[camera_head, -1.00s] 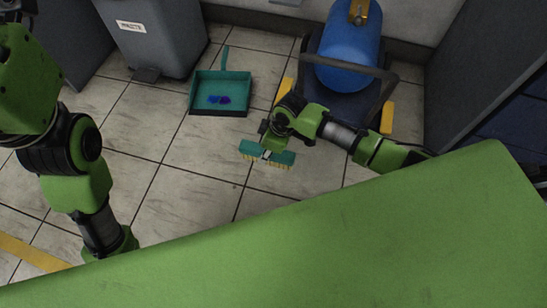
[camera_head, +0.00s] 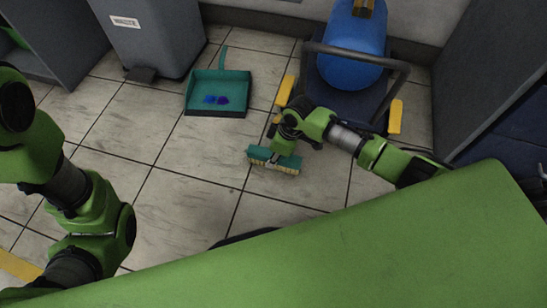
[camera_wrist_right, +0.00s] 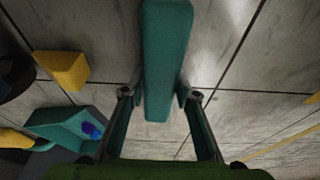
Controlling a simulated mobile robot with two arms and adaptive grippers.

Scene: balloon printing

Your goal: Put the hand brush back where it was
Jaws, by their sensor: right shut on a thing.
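The hand brush (camera_head: 274,160) has a teal body and pale yellow bristles along its lower edge. In the head view it is right of and nearer than the dustpan, above the tiled floor. My right gripper (camera_head: 277,143) is shut on it. In the right wrist view the brush (camera_wrist_right: 166,60) extends away from between the two fingers of my right gripper (camera_wrist_right: 158,97). My left arm shows at the left of the head view, but its gripper fingers are not visible.
A teal dustpan (camera_head: 217,94) with small blue and purple pieces (camera_head: 216,99) lies on the floor. A grey waste bin (camera_head: 152,38) stands behind left. A cart with a blue tank (camera_head: 351,45) and yellow corners (camera_head: 395,117) stands behind right. Floor left of the brush is clear.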

